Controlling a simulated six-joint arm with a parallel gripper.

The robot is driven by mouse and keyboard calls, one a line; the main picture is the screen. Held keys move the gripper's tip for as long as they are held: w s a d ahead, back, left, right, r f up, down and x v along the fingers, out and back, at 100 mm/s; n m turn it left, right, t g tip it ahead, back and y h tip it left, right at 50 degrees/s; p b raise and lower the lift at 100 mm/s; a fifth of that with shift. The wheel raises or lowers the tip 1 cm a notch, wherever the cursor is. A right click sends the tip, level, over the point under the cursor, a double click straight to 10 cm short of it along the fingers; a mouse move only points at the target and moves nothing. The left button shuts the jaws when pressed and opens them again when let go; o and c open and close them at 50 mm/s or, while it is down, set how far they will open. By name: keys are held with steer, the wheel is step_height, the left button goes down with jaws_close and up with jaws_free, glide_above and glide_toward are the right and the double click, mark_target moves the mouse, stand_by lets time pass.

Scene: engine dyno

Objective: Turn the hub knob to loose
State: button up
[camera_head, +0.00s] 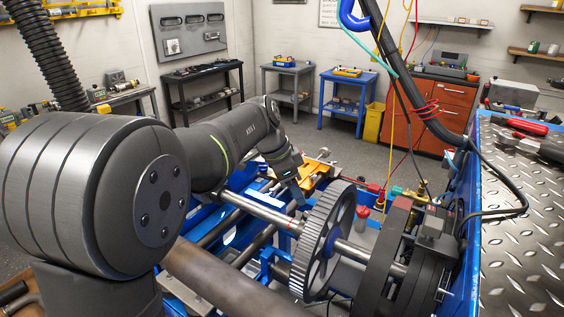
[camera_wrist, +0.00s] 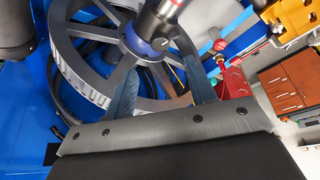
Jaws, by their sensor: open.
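A dark spoked wheel (camera_head: 322,240) with a pale toothed rim stands on a steel shaft (camera_head: 262,212). Its hub has a blue ring (camera_wrist: 147,44) in the wrist view. No part is clearly marked as the hub knob, and I read no loose mark. A small red knob (camera_head: 362,212) stands just right of the wheel. My gripper (camera_head: 296,192) points down left of the wheel, above the shaft. In the wrist view its two fingers (camera_wrist: 160,66) are apart and empty, with the hub and wheel spokes beyond them.
A blue frame (camera_head: 272,262) carries the shaft. A dark round housing (camera_head: 395,260) stands right of the wheel. A hanging black hose (camera_head: 400,75) and cables run above it. A tread-plate bench (camera_head: 520,240) with tools borders the right. An orange part (camera_head: 312,174) lies behind the gripper.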

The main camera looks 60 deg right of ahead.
steer(key=v, duration=0.9)
steer(key=shift+r, duration=0.2)
steer(key=shift+w, duration=0.1)
steer(key=m+y, duration=0.2)
steer(key=m, duration=0.2)
glide_toward(308, 214)
steer(key=shift+g, duration=0.4)
steer(key=x, duration=0.8)
steer(key=shift+w+f, duration=0.1)
steer(key=shift+w, duration=0.25)
